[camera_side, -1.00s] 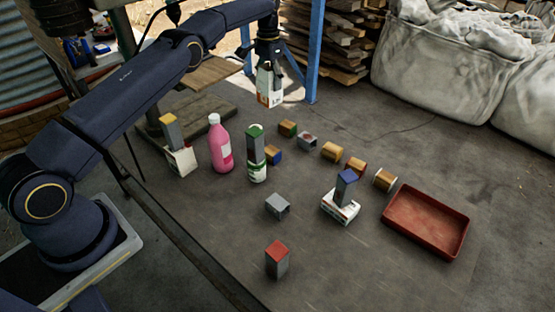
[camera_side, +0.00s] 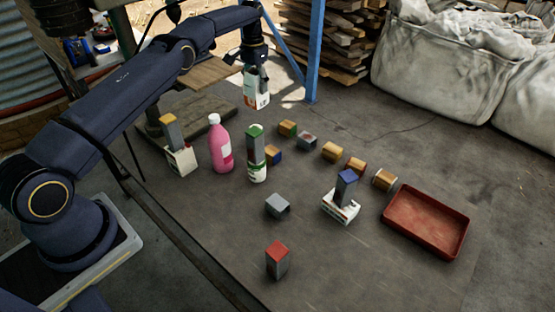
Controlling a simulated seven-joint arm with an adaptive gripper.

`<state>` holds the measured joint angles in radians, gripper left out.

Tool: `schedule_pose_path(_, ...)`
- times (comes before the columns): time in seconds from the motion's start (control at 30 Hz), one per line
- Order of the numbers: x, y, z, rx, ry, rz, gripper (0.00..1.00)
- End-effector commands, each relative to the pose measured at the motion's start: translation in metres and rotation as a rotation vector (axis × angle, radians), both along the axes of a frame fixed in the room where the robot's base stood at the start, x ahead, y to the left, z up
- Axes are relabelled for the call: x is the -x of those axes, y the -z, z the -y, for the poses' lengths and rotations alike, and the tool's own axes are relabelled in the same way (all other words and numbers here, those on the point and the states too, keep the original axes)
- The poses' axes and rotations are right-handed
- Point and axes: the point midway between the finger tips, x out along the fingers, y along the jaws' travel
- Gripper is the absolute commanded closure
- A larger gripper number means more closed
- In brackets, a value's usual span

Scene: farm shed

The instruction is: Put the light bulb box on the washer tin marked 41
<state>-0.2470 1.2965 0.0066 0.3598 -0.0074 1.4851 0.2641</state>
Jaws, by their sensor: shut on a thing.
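My gripper (camera_side: 256,74) is at the back of the table, shut on an upright white box with orange print (camera_side: 257,99). This may be the light bulb box; its print is too small to read. I cannot tell whether its bottom touches the table. Grey tin-like blocks with coloured tops stand about: yellow-topped (camera_side: 171,130) at a white box, green-topped (camera_side: 256,145) at a white and green container, blue-topped (camera_side: 345,186) on a white box, and red-topped (camera_side: 277,262) alone in front. I cannot read a 41 on any of them.
A pink bottle (camera_side: 220,148) stands left of centre. Several small wood-coloured pieces (camera_side: 332,151) lie right of centre, with a plain grey block (camera_side: 277,206) nearer. A red tray (camera_side: 466,237) is at the right. A blue post (camera_side: 315,50) rises close behind my gripper. The front middle is mostly clear.

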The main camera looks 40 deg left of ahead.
Motion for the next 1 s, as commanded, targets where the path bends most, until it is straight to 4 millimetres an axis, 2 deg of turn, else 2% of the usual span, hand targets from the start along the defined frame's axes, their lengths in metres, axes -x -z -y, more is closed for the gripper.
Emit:
schedule_pose_path(0.13, 0.004, 0.017, -0.009, 0.001, -0.015, -0.003, 0.71)
schedule_pose_path(0.3, 0.004, 0.051, -0.009, 0.001, -0.016, -0.004, 0.71)
schedule_pose_path(0.57, 0.003, 0.077, -0.009, 0.000, -0.016, -0.001, 0.71)
schedule_pose_path(0.7, 0.003, 0.098, -0.009, 0.000, -0.016, -0.001, 0.71)
schedule_pose_path(1.0, 0.003, 0.103, -0.009, 0.000, -0.016, 0.001, 0.71)
